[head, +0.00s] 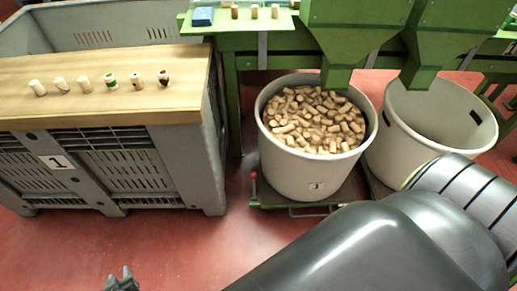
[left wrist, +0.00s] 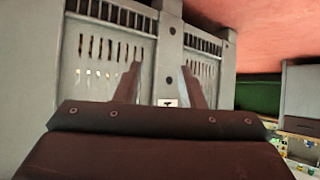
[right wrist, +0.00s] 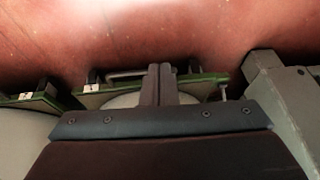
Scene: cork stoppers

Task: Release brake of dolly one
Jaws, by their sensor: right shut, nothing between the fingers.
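A dolly (head: 300,203) stands under the bin labelled 1 (head: 290,172), which is full of corks. A small red-tipped lever (head: 253,180) stands upright at the dolly's left front corner. In the right wrist view the dolly (right wrist: 205,86) shows its green edge, and a thin post (right wrist: 224,92) stands at its right end. My right gripper (right wrist: 160,72) is shut and empty, seen in front of the dolly; my arm hides it in the head view. My left gripper (head: 122,280) is low at the bottom; in its wrist view its fingers (left wrist: 160,85) are apart and empty, facing a grey crate.
A grey crate (head: 62,163) with a wooden board (head: 150,100) and several corks stands at left. An empty bin (head: 430,125) stands at right, close to the full one. A green machine frame (head: 280,42) is behind. Red floor is clear in front.

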